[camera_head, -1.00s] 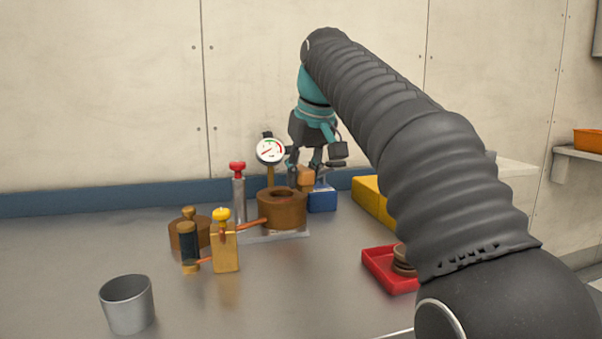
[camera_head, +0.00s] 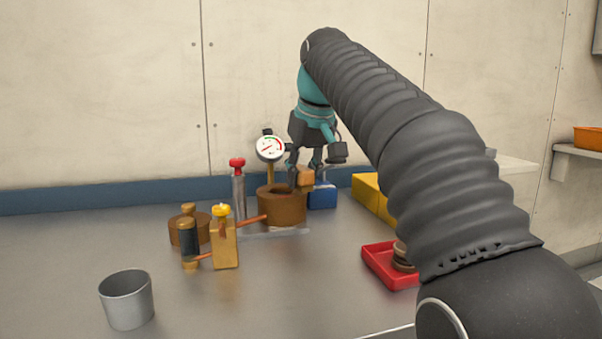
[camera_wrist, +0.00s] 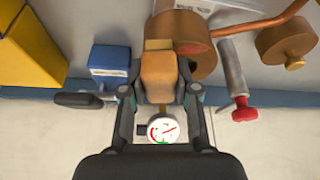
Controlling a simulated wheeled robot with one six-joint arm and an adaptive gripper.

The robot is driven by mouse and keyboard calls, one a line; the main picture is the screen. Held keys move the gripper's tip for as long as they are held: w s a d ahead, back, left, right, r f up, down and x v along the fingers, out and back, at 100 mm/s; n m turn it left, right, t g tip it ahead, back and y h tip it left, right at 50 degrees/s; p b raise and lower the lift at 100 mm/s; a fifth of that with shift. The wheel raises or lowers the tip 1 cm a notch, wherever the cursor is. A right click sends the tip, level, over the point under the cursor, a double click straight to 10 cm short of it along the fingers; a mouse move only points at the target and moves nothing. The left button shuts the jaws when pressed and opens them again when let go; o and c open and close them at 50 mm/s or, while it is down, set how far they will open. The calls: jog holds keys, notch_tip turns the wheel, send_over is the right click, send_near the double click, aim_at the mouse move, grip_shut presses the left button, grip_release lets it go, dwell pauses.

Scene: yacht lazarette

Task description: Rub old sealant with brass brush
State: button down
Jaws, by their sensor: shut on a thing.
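My gripper (camera_head: 304,165) is shut on an orange-brown block (camera_head: 305,177), which looks like the handle of the brass brush. In the wrist view the block (camera_wrist: 159,75) sits between the two fingers (camera_wrist: 158,95), with a paler tan end (camera_wrist: 158,44) beyond it. The brush is at the upper right rim of a round brown metal housing (camera_head: 281,209); the housing also shows in the wrist view (camera_wrist: 192,37). Whether the brush touches the rim, I cannot tell. No old sealant can be made out; the housing's opening is largely hidden.
A pressure gauge (camera_head: 270,149) stands close behind the housing. A red-topped cylinder (camera_head: 239,195), a yellow-knobbed brass block (camera_head: 224,245) and a copper pipe lie left. A blue box (camera_head: 322,196), yellow box (camera_head: 369,195) and red tray (camera_head: 381,269) are right. A metal cup (camera_head: 127,300) is front left.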

aim_at(286, 196)
jog(key=shift+f+b, duration=0.45)
jog(key=shift+f, duration=0.25)
jog(key=shift+a+r, duration=0.1)
jog(key=shift+s+a+p, duration=0.2)
jog(key=shift+a+p, duration=0.1)
jog(key=shift+a, duration=0.3)
jog(key=shift+s+a+p, duration=0.15)
jog(key=shift+a+p, duration=0.1)
jog(key=shift+a, duration=0.35)
jog(key=shift+s+a+p, duration=0.3)
jog(key=shift+a+p, duration=0.05)
jog(key=shift+a, duration=0.6)
jog(key=shift+s+a+p, duration=0.3)
jog(key=shift+a, duration=0.6)
jog(key=shift+d, duration=0.1)
jog(key=shift+w+d+p, duration=0.25)
jog(key=shift+d+p, duration=0.1)
jog(key=shift+d, duration=0.4)
jog(key=shift+w+d+p, duration=0.25)
jog(key=shift+d+p, duration=0.05)
jog(key=shift+d, duration=0.4)
jog(key=shift+w+d, duration=0.25)
jog(key=shift+d, duration=0.55)
jog(key=shift+w+d, duration=0.2)
jog(key=shift+d, duration=0.6)
